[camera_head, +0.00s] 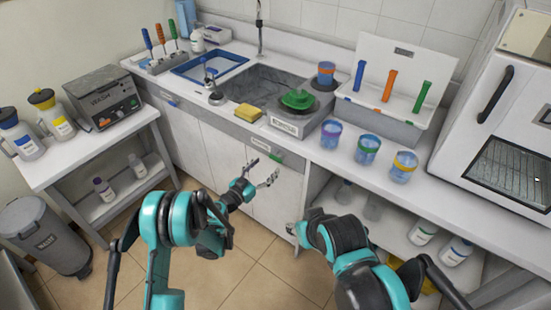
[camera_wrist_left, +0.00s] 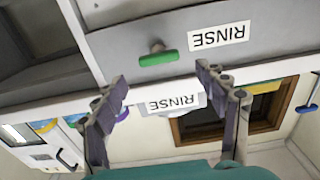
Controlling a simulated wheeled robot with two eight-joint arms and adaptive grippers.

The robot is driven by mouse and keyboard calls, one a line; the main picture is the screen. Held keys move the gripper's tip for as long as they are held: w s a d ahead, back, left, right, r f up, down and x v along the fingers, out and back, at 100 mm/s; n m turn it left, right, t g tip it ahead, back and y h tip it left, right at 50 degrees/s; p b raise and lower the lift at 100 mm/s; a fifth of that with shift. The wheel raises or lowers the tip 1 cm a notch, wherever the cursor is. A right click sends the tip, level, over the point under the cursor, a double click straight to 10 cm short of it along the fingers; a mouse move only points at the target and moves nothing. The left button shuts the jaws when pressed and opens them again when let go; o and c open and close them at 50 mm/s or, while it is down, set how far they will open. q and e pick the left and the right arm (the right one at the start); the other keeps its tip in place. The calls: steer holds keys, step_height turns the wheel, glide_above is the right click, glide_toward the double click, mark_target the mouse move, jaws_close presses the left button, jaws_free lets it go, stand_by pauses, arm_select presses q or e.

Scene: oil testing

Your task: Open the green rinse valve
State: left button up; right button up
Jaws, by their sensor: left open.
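The green rinse valve handle (camera_head: 276,157) is a short bar on the cabinet front, under the counter edge near the sink. In the left wrist view the green handle (camera_wrist_left: 158,58) lies just beyond and between my fingertips, next to a RINSE label (camera_wrist_left: 219,36). My left gripper (camera_head: 264,171) is open in front of the cabinet, just below and left of the handle; its fingers (camera_wrist_left: 163,77) hold nothing and appear apart from the handle. My right gripper (camera_head: 294,230) is low in front of the cabinet, with its fingers mostly hidden by its arm.
Several banded cups (camera_head: 367,150) stand on the counter at right. A blue handle (camera_head: 168,101) is farther left on the front. The floor before the cabinet is free.

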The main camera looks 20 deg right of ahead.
mark_target(274, 159)
arm_select(q)
steer(key=b+x, duration=0.1)
steer(key=x, duration=0.4)
steer(key=shift+w+d+f, duration=0.1)
steer(key=shift+d, duration=0.1)
steer(key=shift+w+d+b, duration=0.35)
steer(key=shift+w+d, duration=0.05)
steer(key=shift+d, duration=0.05)
steer(key=c, duration=1.2)
